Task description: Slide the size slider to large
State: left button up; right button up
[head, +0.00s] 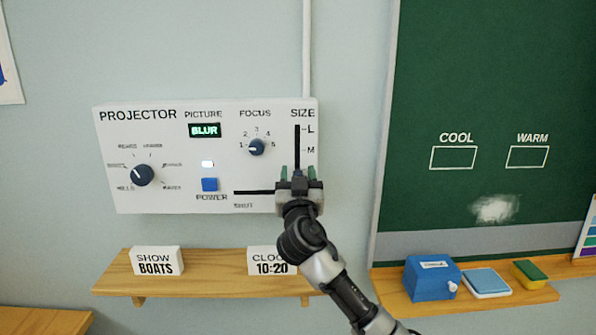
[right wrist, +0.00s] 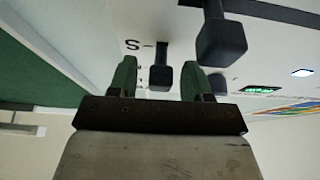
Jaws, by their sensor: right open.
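The white projector panel (head: 180,125) hangs on the wall. Its size slider has a dark upright slot (head: 297,140) at the right edge, with L and M marks beside its visible part. In the right wrist view a dark slider knob (right wrist: 161,77) sits by the S mark and shows between the open green fingertips of my right gripper (right wrist: 158,72). I cannot tell whether either finger touches it. My left gripper is out of view.
A larger dark knob (right wrist: 222,42) stands close beside the gripper in the right wrist view. The panel also has a focus dial (head: 256,147), a picture dial (head: 142,175) and a blue power button (head: 209,184). A wooden shelf (head: 210,286) with two signs is below.

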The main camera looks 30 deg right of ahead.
aim_at(297, 118)
grip_shut()
notch_tip(297, 118, up, 10)
jog(key=p, duration=0.3)
jog(key=shift+f+p, duration=0.1)
jog(key=shift+p, duration=0.2)
jog(key=shift+r, duration=0.3)
jog(key=shift+c, duration=0.8)
grip_release()
jog(key=shift+o, duration=0.8)
jog(key=shift+f, duration=0.1)
